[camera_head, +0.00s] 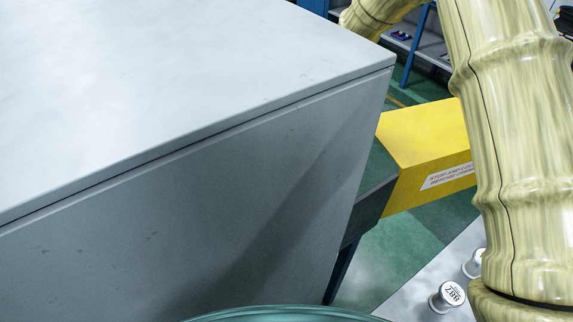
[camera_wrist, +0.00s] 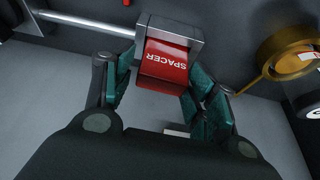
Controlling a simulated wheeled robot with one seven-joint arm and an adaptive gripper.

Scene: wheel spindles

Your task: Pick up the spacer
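The spacer (camera_wrist: 163,64) is a red block with white "SPACER" lettering, upside down in the wrist view, with a grey metal part around its upper end. My gripper (camera_wrist: 160,82) is open, with one dark green-padded finger to the left of the spacer and the other to its lower right. The spacer lies at the fingertips, between and slightly beyond them. A gap shows beside the right finger; I cannot tell whether the left finger touches the block. The head view shows neither the spacer nor my gripper.
A metal rod (camera_wrist: 85,24) runs left from the spacer. A brass-coloured ring (camera_wrist: 286,52) stands at right. In the head view, a large grey cabinet (camera_head: 180,90) fills the left, a yellow beam (camera_head: 425,135) sits beside it, and white spools (camera_head: 447,297) stand at lower right.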

